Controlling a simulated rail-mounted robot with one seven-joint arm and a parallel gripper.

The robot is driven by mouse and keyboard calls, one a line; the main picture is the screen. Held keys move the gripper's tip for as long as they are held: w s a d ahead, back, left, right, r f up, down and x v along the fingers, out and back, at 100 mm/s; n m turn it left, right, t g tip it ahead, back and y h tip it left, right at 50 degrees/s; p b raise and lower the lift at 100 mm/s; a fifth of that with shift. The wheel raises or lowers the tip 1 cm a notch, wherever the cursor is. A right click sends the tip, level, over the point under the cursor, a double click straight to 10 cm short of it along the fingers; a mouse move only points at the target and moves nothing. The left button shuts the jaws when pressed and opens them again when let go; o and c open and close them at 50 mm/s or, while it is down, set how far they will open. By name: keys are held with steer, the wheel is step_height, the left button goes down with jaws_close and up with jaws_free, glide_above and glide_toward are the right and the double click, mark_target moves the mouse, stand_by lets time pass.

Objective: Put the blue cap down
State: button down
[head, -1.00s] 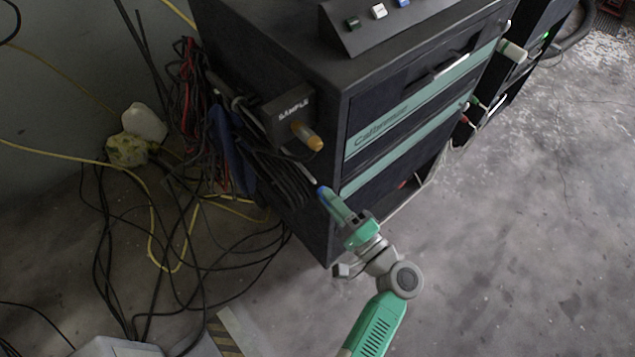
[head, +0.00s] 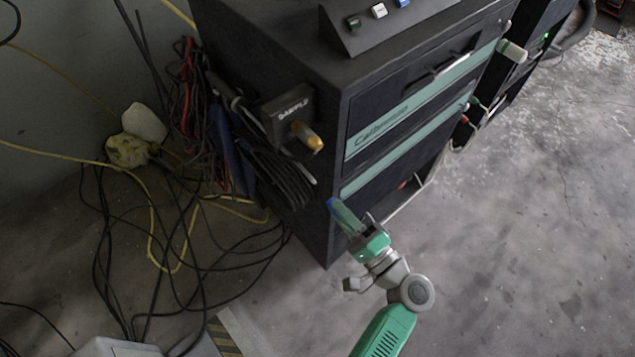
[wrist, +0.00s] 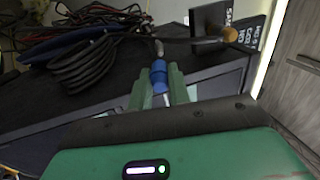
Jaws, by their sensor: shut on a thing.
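The blue cap (wrist: 159,76) is between the two green fingers of my gripper (wrist: 159,88) in the wrist view. My gripper is shut on it. In the head view the cap (head: 332,204) shows as a small blue tip at the end of my gripper (head: 345,217), in front of the corner of the dark cabinet (head: 330,130). The cap appears held in the air, and I cannot tell whether it touches the cabinet. Part of the cap is hidden by the fingers.
A box marked SAMPLE (head: 288,112) with an orange-tipped fitting (head: 307,136) is on the cabinet's side. Black cable coils (head: 285,180) hang beside it. A sloped panel with coloured switches (head: 375,22) stands on top.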

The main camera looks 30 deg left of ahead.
stand_by(0.3)
steer(key=shift+w+d+m+t, duration=0.2)
steer(key=shift+m+t, duration=0.1)
steer(key=shift+t, duration=0.2)
steer(key=w+d+r+m+t+h+p, duration=0.1)
steer(key=d+r+m+t+h, duration=0.4)
steer(key=d+m+t+h, duration=0.65)
steer(key=s+d+r+h+p, duration=0.1)
steer(key=s+r+p, duration=0.1)
steer(key=r+p, duration=1.2)
steer(key=s+d+r+n+h+p, duration=0.1)
steer(key=s+r+p, duration=0.2)
steer(key=r+p, duration=1.2)
steer(key=p, duration=0.6)
steer(key=shift+r+t+p, duration=0.2)
steer(key=shift+t+p, duration=0.15)
steer(key=shift+d+f, duration=0.1)
steer(key=shift+d, duration=0.05)
